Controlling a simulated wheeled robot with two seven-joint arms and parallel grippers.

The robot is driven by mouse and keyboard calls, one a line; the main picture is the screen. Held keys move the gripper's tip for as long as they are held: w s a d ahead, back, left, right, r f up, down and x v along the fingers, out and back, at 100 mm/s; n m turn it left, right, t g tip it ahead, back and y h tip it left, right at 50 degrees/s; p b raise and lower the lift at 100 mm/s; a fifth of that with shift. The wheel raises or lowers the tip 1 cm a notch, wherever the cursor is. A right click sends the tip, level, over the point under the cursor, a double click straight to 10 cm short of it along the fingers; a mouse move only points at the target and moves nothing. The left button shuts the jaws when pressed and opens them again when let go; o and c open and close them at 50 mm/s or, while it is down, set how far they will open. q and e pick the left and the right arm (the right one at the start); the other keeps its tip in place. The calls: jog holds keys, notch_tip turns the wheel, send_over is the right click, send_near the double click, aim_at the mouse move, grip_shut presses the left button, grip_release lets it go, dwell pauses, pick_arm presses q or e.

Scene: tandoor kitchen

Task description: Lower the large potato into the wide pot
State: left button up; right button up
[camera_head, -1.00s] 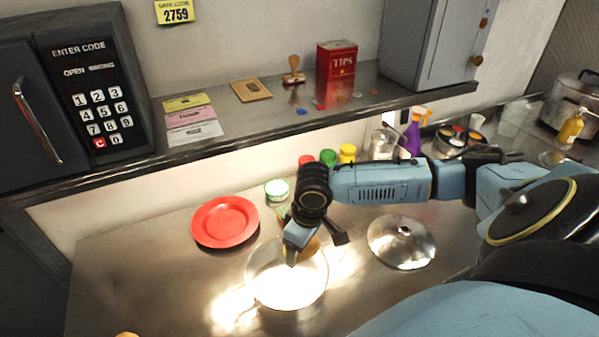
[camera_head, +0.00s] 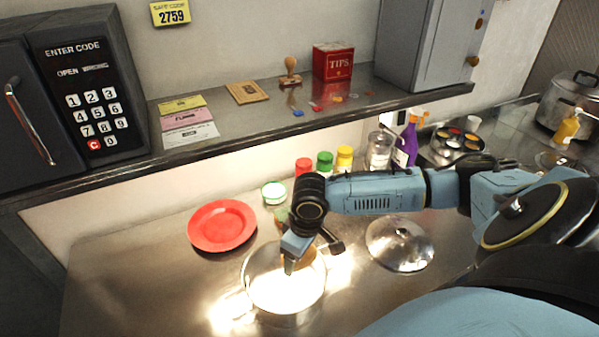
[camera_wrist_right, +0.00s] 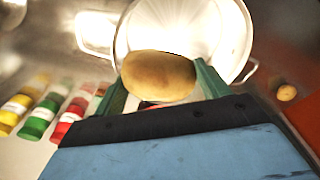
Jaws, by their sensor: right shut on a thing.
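The wide pot (camera_head: 262,302) is shiny metal and stands on the steel counter in the head view, with bright glare inside it. My right gripper (camera_head: 300,262) is over the pot's far part, pointing down. In the right wrist view the large potato (camera_wrist_right: 158,76), brown and oval, sits between the green fingers of my right gripper (camera_wrist_right: 160,88), which is shut on it. The pot's rim and bright inside (camera_wrist_right: 205,28) lie behind the potato there. My left gripper is not in view.
A red plate (camera_head: 222,226) lies left of the pot, a metal lid (camera_head: 400,246) to the right. Spice jars (camera_head: 324,162) and a small green-rimmed bowl (camera_head: 274,192) stand behind. A shelf overhangs the counter's back.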

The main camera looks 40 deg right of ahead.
jog(key=shift+f+b, duration=1.35)
jog(key=shift+f, duration=1.95)
jog(key=shift+f+b, duration=0.95)
jog(key=shift+f, duration=1.35)
jog(key=o, duration=1.1)
jog(key=shift+r, duration=0.1)
jog(key=r, duration=0.4)
jog(key=s+r, duration=0.1)
jog(key=r, duration=0.8)
jog(key=shift+s+d+r, duration=0.1)
jog(key=shift+s+d, duration=0.1)
jog(key=shift+s, duration=0.05)
